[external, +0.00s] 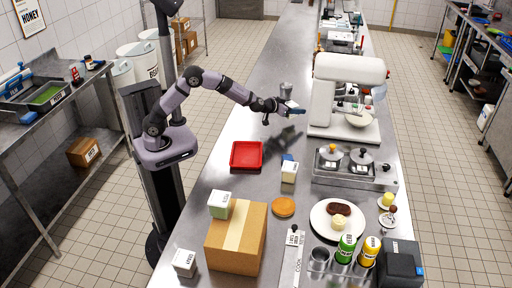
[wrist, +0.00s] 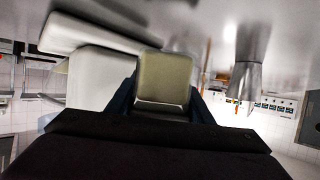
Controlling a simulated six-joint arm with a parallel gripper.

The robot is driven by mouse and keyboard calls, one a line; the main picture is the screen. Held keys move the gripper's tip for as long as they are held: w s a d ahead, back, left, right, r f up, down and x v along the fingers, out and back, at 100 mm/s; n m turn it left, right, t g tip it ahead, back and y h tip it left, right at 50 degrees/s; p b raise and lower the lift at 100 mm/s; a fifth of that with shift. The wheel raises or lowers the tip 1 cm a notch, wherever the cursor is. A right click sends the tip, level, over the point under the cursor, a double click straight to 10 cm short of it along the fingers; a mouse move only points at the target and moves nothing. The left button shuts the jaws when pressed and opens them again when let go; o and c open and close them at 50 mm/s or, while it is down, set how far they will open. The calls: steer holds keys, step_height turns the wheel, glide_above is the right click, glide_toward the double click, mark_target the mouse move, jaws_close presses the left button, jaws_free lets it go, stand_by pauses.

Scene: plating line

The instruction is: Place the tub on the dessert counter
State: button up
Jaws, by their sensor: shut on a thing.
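My gripper (external: 287,108) is over the steel counter (external: 225,133), left of the white stand mixer. It is shut on a small pale tub (external: 292,104). In the wrist view, the tub (wrist: 164,78) sits between the two dark fingers, with a yellowish face and a paler lower edge. I cannot tell which surface is the dessert counter.
The mixer (external: 349,72) stands close right of my gripper, with a metal cup (external: 286,89) just behind. A red tray (external: 246,155), cardboard box (external: 236,238), two-lidded steel unit (external: 354,171), plate of food (external: 325,221) and bottles fill the nearer counter. Bare steel lies left of my gripper.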

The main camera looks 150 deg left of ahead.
mark_target(295, 121)
steer(key=shift+f+b, duration=0.3)
steer(key=shift+f, duration=1.4)
steer(key=shift+f, duration=0.15)
steer(key=o, duration=1.1)
steer(key=shift+f, duration=0.1)
steer(key=shift+o, duration=0.2)
steer(key=shift+d+r, duration=0.1)
steer(key=shift+r, duration=0.15)
steer(key=v, duration=1.2)
steer(key=shift+w, duration=0.1)
